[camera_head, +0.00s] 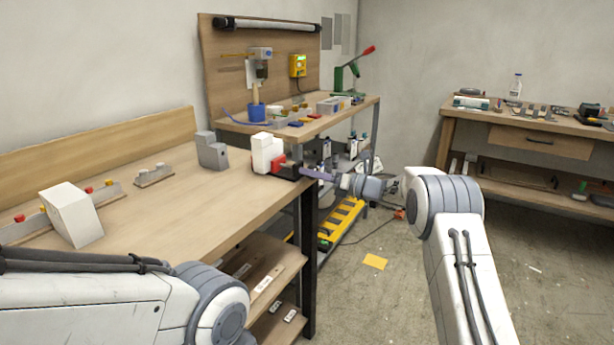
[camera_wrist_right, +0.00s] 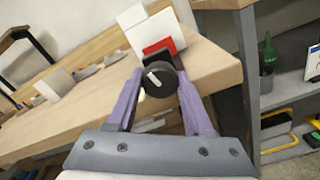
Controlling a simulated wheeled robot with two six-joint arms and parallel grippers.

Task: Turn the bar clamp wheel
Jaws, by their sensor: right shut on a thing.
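The bar clamp wheel (camera_wrist_right: 161,82) is a round dark knob with a light mark on its face. It shows in the right wrist view between the two purple fingers of my right gripper (camera_wrist_right: 160,90), which is shut on it. The clamp's red part (camera_wrist_right: 158,46) and a white block (camera_wrist_right: 165,28) are behind the wheel. In the head view my right gripper (camera_head: 316,174) reaches the clamp from the right, and the white block (camera_head: 266,153) stands near the bench corner. The wheel is hard to make out there. Only part of my left arm shows, without its gripper.
The wooden bench (camera_head: 190,205) carries a grey block (camera_head: 211,152) and a tilted white block (camera_head: 71,213). A second bench (camera_head: 345,115) with tools stands behind. A yellow slotted item (camera_head: 340,222) is low by the bench. The floor at centre right is mostly clear.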

